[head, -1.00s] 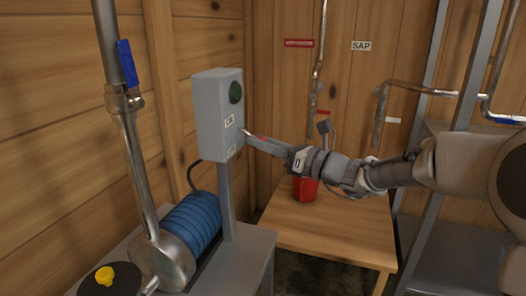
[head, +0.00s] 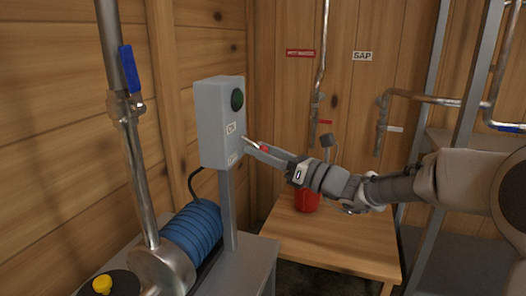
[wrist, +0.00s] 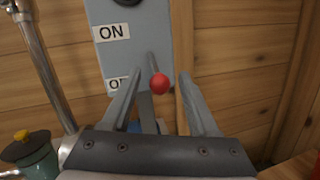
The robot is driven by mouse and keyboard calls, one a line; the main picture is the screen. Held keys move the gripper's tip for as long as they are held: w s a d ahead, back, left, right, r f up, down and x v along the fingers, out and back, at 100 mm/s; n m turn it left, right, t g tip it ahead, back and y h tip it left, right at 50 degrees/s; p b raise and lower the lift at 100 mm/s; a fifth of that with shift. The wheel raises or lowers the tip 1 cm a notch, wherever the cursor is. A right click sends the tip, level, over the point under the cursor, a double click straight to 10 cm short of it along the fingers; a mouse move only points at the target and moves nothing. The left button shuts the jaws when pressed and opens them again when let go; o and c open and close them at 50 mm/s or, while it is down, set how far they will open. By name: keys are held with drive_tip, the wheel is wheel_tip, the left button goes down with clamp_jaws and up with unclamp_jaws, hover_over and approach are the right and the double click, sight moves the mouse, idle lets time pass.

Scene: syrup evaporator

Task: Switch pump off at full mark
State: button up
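The grey switch box (head: 218,125) stands on a post. It has a dark green round lamp (head: 237,99) and an ON label (wrist: 111,33); a lower label (wrist: 118,83) is partly hidden by a finger. Its lever ends in a red ball knob (wrist: 160,84), which also shows in the head view (head: 264,148). My gripper (wrist: 162,74) is open, its fingers on either side of the knob with gaps showing. The blue ribbed pump motor (head: 193,234) sits below the box. No full mark or level is readable.
A vertical pipe with a blue valve handle (head: 127,72) stands left of the box. A red container (head: 307,198) stands on a wooden table (head: 325,240) below my arm. A SAP label (head: 362,56) and pipes are on the back wall.

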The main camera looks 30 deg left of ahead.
drive_tip(key=p+v, duration=0.4)
drive_tip(key=v, duration=1.3)
drive_tip(key=shift+d+f, duration=0.15)
drive_tip(key=shift+d, duration=0.1)
drive_tip(key=s+d+f+n+g+h, duration=0.2)
drive_tip(key=s+n+h, duration=0.25)
drive_tip(key=s, duration=0.25)
drive_tip(key=s+d+f+n+g+h, duration=0.2)
drive_tip(key=s+n+h, duration=0.2)
drive_tip(key=s+n, duration=0.25)
drive_tip(key=s+d+r+n+t+h, duration=0.1)
drive_tip(key=s+d+n+t+h, duration=0.4)
drive_tip(key=d, duration=0.5)
drive_tip(key=s+d+r+n+t+h, duration=0.15)
drive_tip(key=s+d+n+h, duration=0.4)
drive_tip(key=d, duration=0.55)
wheel_tip(320, 180, up, 18)
drive_tip(key=w+p, duration=0.1)
drive_tip(key=p, duration=1.8)
drive_tip(key=shift+w+a+r+t+h+p, duration=0.15)
drive_tip(key=shift+r+t+h+p, duration=0.1)
drive_tip(key=shift+t+h+p, duration=0.15)
